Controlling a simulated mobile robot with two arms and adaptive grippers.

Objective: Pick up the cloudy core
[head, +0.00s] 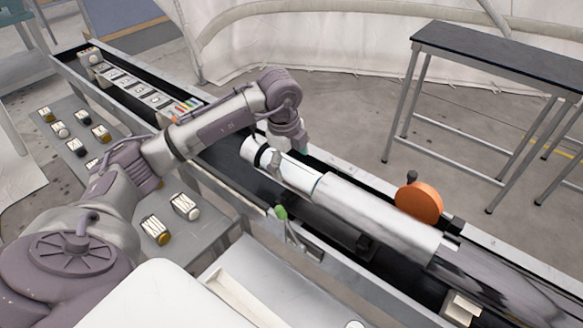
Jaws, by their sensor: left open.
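A long, whitish, cloudy-looking cylinder (375,212) lies along the dark trough at centre right. I cannot tell for sure whether it is the cloudy core. A shiny white and metal tube section (300,177) joins its upper left end. My left arm reaches in from the left. My left gripper (284,150) hangs down at its end, open, over the far side of the tube section near its upper end. The fingertips are small and partly hidden, and I see nothing held. My right gripper is not in view.
The trough (225,185) runs diagonally, with a row of small boxes (135,88) at its far end. A grey table (195,235) on the left carries several small white and amber pieces. An orange disc (419,204) stands at the trough's right edge. A black-topped table (490,58) stands beyond.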

